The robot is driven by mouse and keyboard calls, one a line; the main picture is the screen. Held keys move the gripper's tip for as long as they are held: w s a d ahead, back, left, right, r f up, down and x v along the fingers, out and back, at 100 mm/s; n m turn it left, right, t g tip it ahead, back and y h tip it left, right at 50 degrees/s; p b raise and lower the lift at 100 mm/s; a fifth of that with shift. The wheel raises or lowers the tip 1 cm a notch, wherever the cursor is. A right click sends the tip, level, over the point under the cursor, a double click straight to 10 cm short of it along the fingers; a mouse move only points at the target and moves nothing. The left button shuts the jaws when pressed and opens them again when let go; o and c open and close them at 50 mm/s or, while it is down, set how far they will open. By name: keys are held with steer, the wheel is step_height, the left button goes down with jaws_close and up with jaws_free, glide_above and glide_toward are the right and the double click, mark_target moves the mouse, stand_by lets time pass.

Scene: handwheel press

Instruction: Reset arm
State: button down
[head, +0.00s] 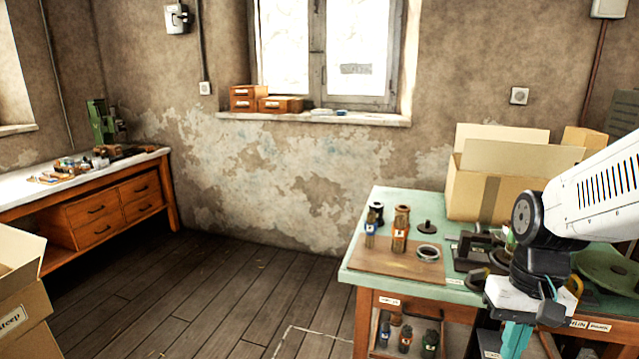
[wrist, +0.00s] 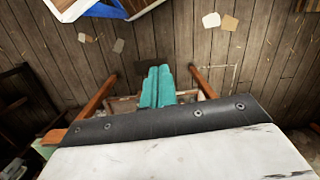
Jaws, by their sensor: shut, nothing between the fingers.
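My gripper (head: 514,345) hangs at the lower right of the head view, in front of the green-topped workbench (head: 378,277). Its teal fingers point down and run to the bottom edge of the picture. In the wrist view my gripper (wrist: 157,72) shows its two teal fingers side by side, closed together with nothing between them. Wooden legs and the plank floor (wrist: 190,35) lie beyond them. My white arm comes in from the right and hides part of the bench.
Bottles, a ring (head: 428,252) and dark metal parts stand on the bench, with an open cardboard box (head: 485,193) behind. A shelf below holds several bottles. A white-topped desk (head: 30,192) and a box (head: 22,310) are at left. The middle floor (head: 220,290) is clear.

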steer(key=s+a+r+n+t+h, duration=0.1)
steer(key=s+a+r+n+t, duration=0.1)
steer(key=s+a+r, duration=0.4)
step_height(320, 180, up, 3)
steer(key=shift+s+a+n+t, duration=0.3)
steer(key=shift+s+n+t, duration=0.15)
steer(key=shift+s, duration=0.65)
